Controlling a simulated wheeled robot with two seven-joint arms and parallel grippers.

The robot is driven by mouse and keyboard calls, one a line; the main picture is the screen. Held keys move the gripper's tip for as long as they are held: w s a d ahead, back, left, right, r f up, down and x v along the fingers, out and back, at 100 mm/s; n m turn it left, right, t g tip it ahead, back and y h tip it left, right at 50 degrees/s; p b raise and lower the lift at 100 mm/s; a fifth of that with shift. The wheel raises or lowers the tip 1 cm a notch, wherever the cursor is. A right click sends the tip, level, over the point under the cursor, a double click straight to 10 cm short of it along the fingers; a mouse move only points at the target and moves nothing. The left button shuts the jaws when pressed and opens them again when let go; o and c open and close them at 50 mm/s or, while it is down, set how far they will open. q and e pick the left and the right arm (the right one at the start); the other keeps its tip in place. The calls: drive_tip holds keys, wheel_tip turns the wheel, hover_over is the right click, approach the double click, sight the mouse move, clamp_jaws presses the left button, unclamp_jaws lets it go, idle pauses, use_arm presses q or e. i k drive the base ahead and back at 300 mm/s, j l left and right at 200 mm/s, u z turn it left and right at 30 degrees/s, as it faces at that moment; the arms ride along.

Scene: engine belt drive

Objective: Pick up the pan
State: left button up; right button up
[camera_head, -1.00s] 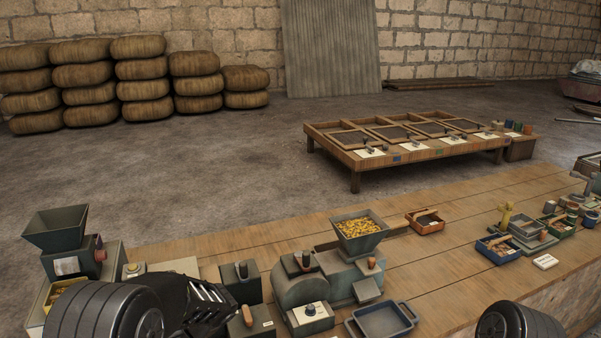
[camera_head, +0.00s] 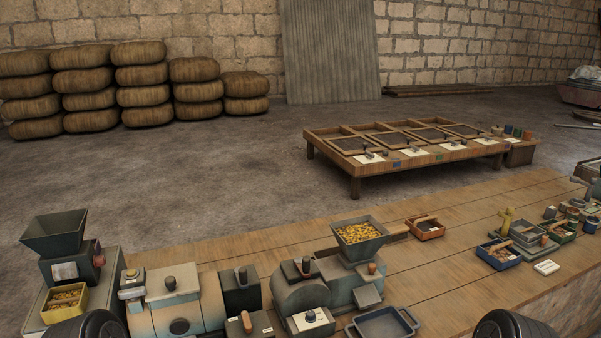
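A shallow blue-grey pan (camera_head: 384,325) with raised rims lies at the front edge of the bench, right of the grey mill, partly cut off by the bottom of the picture. Nothing is seen touching it. Neither of my grippers is in view; only dark rounded parts of my arms show at the bottom left and bottom right.
A grey mill with a hopper of yellow grain (camera_head: 359,234) stands just behind the pan. A yellow box (camera_head: 64,303) sits at the left. A red-brown tray (camera_head: 426,229) and a blue tray (camera_head: 498,254) lie to the right. Bare bench (camera_head: 440,275) lies right of the pan.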

sight(61, 303)
drive_tip(key=u, duration=1.45)
